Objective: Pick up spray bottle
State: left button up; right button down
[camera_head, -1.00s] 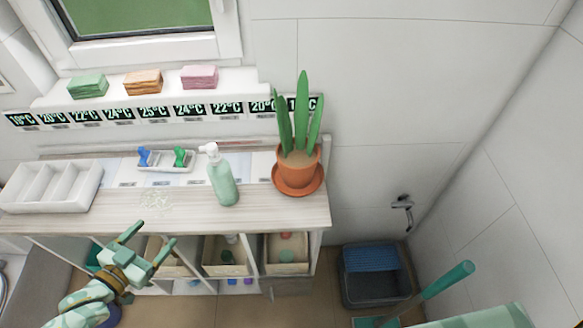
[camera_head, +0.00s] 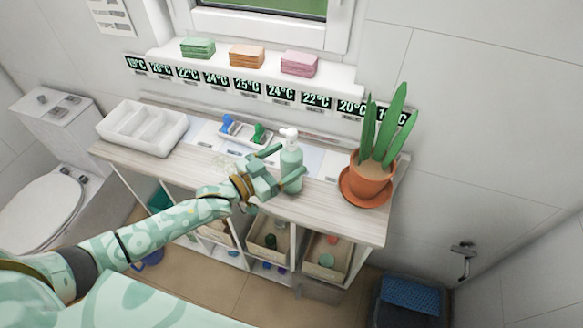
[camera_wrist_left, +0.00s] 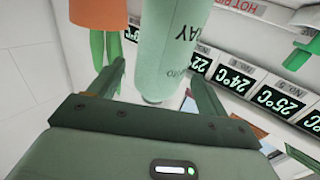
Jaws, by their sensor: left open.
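The spray bottle (camera_head: 291,166), pale green with a white pump top, stands upright on the wooden cart top (camera_head: 330,212). My left gripper (camera_head: 287,162) is open, with its fingers on either side of the bottle's body. In the left wrist view the bottle (camera_wrist_left: 170,45) rises between the two spread fingers of my left gripper (camera_wrist_left: 155,85). Light gaps show beside the bottle there; whether a finger touches it I cannot tell. My right gripper is not in view.
A potted plant (camera_head: 368,180) on a saucer stands to the right of the bottle. A small tray with blue and green items (camera_head: 243,135) lies behind. A white divided tray (camera_head: 145,130) is at the left. Bins (camera_head: 325,255) sit below the cart top.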

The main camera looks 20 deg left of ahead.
aim_at(298, 153)
pick_arm(q)
jog(key=x, duration=0.4)
jog(key=shift+d, duration=0.15)
jog(key=shift+c, duration=0.4)
jog(key=shift+r, duration=0.1)
jog(key=c, duration=1.3)
jog(key=shift+r, duration=0.1)
